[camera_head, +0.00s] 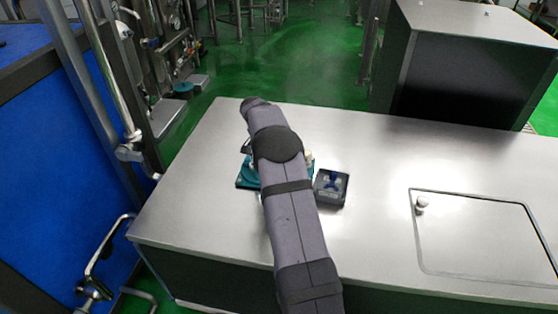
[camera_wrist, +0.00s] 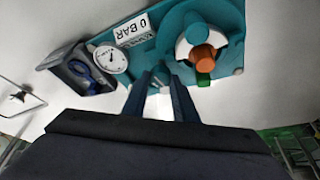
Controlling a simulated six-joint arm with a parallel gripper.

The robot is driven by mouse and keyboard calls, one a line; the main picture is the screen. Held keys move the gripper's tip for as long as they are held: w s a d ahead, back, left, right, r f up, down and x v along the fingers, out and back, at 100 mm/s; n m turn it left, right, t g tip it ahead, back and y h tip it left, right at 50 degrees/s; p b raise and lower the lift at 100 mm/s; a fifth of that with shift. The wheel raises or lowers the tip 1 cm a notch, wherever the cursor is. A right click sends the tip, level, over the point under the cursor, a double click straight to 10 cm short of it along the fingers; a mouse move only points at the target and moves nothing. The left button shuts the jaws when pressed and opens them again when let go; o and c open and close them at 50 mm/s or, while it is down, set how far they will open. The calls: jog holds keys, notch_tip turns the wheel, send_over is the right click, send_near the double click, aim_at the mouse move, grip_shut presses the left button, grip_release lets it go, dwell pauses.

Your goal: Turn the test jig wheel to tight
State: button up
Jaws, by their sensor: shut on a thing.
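The teal test jig (camera_head: 246,173) lies on the steel bench, mostly hidden behind my arm in the head view. In the wrist view its teal plate (camera_wrist: 232,10) carries a round teal wheel (camera_wrist: 181,70) with a pale centre, an orange piece (camera_wrist: 202,57) and a green piece (camera_wrist: 204,80). A white dial gauge (camera_wrist: 111,59) and a label (camera_wrist: 132,30) reading "0 BAR" sit left of the wheel. My gripper (camera_wrist: 163,76) is shut at the wheel's near left edge, on part of its rim as it seems; the exact contact is partly hidden by the fingers.
A dark grey open box (camera_head: 331,188) with blue things in it stands right of the jig; it also shows in the wrist view (camera_wrist: 76,75). The steel bench top (camera_head: 375,165) is clear further right, up to a flush hatch with a small knob (camera_head: 421,204).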

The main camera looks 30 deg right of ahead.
jog(key=shift+m+g, duration=0.5)
jog(key=shift+m, duration=0.7)
jog(key=shift+a, duration=0.1)
jog(key=o, duration=1)
jog(key=shift+o, duration=0.2)
jog(key=shift+w, duration=0.1)
jog(key=v, duration=0.7)
jog(key=shift+b, duration=0.3)
jog(key=shift+r, duration=0.1)
jog(key=shift+a, duration=0.1)
